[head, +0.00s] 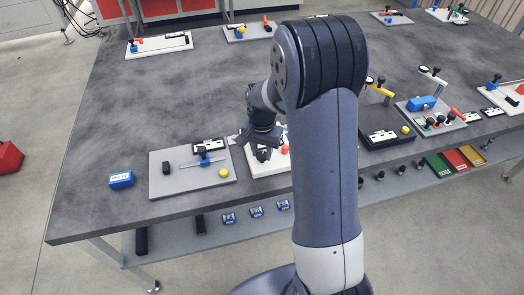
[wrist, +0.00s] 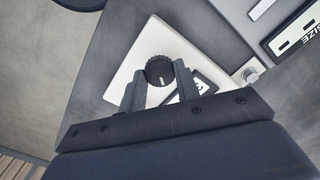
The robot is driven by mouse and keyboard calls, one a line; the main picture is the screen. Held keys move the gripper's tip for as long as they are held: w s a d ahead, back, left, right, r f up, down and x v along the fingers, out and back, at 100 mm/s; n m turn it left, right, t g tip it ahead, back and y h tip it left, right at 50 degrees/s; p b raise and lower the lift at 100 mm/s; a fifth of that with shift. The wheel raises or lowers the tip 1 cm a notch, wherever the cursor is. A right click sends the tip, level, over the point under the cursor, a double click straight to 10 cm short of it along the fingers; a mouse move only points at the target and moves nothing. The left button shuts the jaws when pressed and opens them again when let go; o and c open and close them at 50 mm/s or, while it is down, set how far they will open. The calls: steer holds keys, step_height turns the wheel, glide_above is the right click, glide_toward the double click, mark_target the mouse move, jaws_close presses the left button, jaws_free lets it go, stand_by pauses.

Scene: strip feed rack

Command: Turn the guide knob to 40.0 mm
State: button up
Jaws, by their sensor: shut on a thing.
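The guide knob (wrist: 159,70) is round, black and ribbed with a light pointer line. It stands on a white plate (wrist: 130,67) in the wrist view. My gripper (wrist: 160,84) reaches the knob from above, with one finger on each side, and is shut on it. A small dark-framed display (wrist: 199,87) lies beside the knob, partly hidden by my right finger, so its number cannot be read. In the head view my gripper (head: 263,147) is over the white plate (head: 264,169), and my arm hides much of that station.
A grey board (head: 163,185) with a slide, a label and a yellow ball (head: 224,172) stands just left of my gripper. A blue box (head: 121,180) lies further left. Other fixtures stand to the right and along the back. The middle of the table left of my arm is clear.

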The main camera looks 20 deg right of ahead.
mark_target(262, 154)
steer(key=n+b, duration=0.2)
steer(key=n, duration=0.4)
steer(key=shift+n, duration=0.3)
steer(key=n+b, duration=0.1)
steer(key=n, duration=0.5)
steer(key=shift+n, duration=0.4)
steer(key=o, duration=1)
step_height(262, 154, up, 11)
steer(key=shift+f+b, duration=0.1)
steer(key=shift+b, duration=0.2)
